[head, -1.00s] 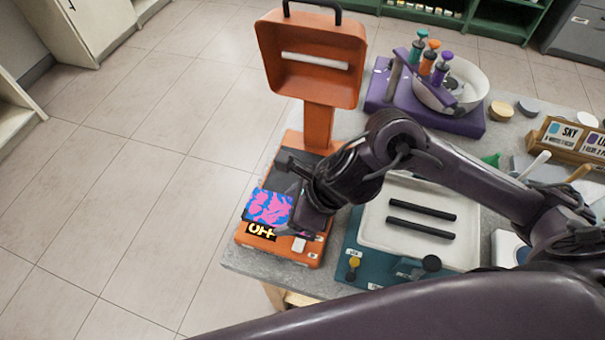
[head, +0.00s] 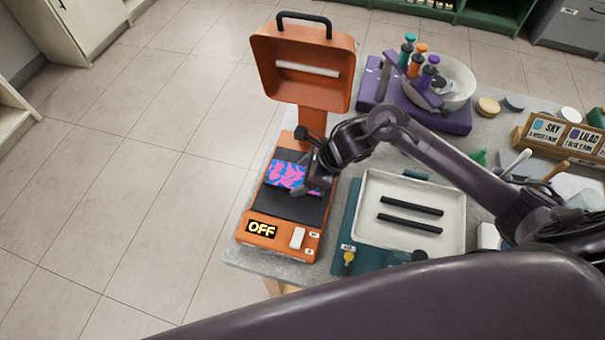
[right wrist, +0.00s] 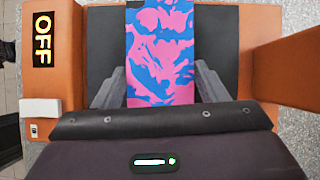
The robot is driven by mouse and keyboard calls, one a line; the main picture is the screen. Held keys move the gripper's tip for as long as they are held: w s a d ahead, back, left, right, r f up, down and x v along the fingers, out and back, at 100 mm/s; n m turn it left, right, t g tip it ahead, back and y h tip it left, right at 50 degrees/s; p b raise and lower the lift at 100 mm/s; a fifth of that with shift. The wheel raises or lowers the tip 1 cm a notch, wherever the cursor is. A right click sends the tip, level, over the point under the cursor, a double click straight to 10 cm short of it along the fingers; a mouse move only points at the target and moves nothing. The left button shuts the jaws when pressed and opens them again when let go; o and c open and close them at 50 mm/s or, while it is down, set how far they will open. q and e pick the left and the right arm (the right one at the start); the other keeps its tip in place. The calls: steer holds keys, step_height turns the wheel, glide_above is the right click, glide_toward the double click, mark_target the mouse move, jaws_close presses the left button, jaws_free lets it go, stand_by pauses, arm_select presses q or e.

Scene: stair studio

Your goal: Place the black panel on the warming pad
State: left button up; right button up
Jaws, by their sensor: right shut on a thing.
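A panel with a pink and blue marbled face (head: 288,175) is over the dark warming pad (head: 290,208) of an orange press. No plain black panel shows in the grip. My right gripper (head: 312,180) is shut on the marbled panel. In the right wrist view the panel (right wrist: 160,50) sits between the two fingers of the gripper (right wrist: 160,88), with dark pad on both sides. I cannot tell whether the panel touches the pad. The press's orange head (head: 304,68) is raised behind it. My left gripper is not in view.
The press's front shows an OFF display (head: 262,229) and a white switch (head: 297,238). A white tray (head: 370,225) with two black bars stands to the right. A purple stand (head: 450,118) with a bowl and coloured-top bottles is behind. Open floor lies left.

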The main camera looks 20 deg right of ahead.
steer(key=shift+f, duration=0.55)
steer(key=o, duration=0.6)
steer(key=shift+f, duration=0.15)
steer(key=o, duration=0.4)
steer(key=shift+o, duration=0.2)
